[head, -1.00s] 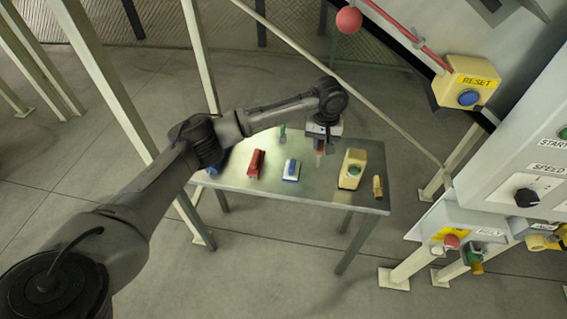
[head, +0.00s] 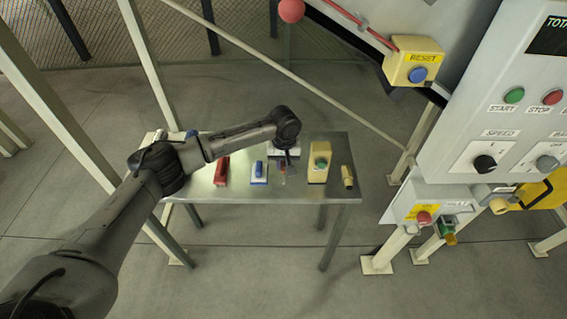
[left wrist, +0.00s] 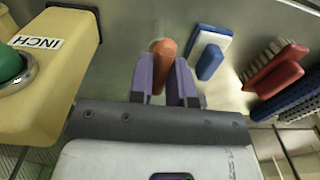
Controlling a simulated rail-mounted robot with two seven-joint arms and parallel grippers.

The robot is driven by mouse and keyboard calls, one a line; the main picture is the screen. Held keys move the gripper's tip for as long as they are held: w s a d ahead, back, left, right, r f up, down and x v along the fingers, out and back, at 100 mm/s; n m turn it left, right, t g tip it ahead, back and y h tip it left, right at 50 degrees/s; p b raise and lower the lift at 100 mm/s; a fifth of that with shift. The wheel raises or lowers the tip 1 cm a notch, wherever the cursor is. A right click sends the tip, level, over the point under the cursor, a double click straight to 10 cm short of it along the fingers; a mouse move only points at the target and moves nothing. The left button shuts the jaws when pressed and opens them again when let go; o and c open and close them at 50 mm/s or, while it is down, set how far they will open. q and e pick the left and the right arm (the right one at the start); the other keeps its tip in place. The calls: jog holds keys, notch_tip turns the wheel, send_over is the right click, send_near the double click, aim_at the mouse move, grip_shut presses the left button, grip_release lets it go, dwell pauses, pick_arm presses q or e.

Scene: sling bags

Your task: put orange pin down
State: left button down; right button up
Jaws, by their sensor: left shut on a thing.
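My left gripper (head: 284,168) is low over the metal table (head: 240,190), between the blue-and-white brush and the yellow button box. In the left wrist view my left gripper (left wrist: 167,82) has its two purple-grey fingers closed around the orange pin (left wrist: 163,50). I cannot tell whether the pin touches the tabletop. My right gripper is in neither view.
The blue-and-white brush (head: 259,173) and a red brush (head: 222,170) lie left of the gripper. The yellow box (head: 319,160) with a green button and a small yellow piece (head: 347,177) stand to the right. A control panel (head: 500,130) is at far right.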

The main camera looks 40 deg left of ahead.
pick_arm(q)
jog(key=c, duration=1.1)
grip_release()
